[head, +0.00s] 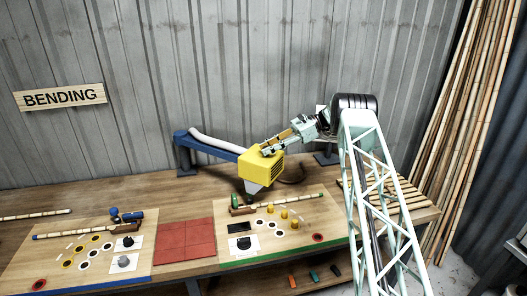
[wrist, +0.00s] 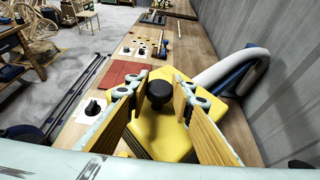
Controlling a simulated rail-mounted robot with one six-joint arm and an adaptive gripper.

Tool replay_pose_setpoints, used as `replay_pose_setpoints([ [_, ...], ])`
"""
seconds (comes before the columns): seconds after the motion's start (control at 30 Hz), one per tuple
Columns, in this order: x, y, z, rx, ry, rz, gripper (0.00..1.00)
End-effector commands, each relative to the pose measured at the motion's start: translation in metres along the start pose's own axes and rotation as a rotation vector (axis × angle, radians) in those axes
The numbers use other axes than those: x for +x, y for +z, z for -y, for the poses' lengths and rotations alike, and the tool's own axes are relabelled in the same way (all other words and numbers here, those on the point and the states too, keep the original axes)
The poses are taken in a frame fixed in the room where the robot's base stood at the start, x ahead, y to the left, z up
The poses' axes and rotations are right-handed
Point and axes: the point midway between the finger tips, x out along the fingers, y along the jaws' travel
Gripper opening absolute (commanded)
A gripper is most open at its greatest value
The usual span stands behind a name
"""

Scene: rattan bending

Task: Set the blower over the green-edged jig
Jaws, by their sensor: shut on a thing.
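The blower (head: 258,174) is a yellow box with a grey nozzle pointing down. It hangs near the back edge of the green-edged jig (head: 283,246), a wooden board with a green front strip. My gripper (head: 270,150) is shut on the blower from above. In the wrist view the blower's yellow top (wrist: 165,135) and black knob (wrist: 159,92) show between my fingers (wrist: 155,105). The exact gap between nozzle and board cannot be told. On the jig are a rattan pole piece with a green end, yellow pegs, black-and-white rings and a red button.
A blue-edged jig (head: 75,270) lies at the left, with a red mat (head: 185,240) between the boards. A white hose (head: 214,141) on a blue arm (head: 181,137) runs to the blower along the back wall. A slatted wooden rack (head: 395,199) is at the right.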

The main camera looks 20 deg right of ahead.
Motion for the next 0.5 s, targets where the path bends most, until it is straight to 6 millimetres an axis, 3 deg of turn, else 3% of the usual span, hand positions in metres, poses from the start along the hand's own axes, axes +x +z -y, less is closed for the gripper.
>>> replay_pose_setpoints([
  [0.5,-0.0056,-0.0016,0.0035,0.0,0.0,0.0,0.03],
])
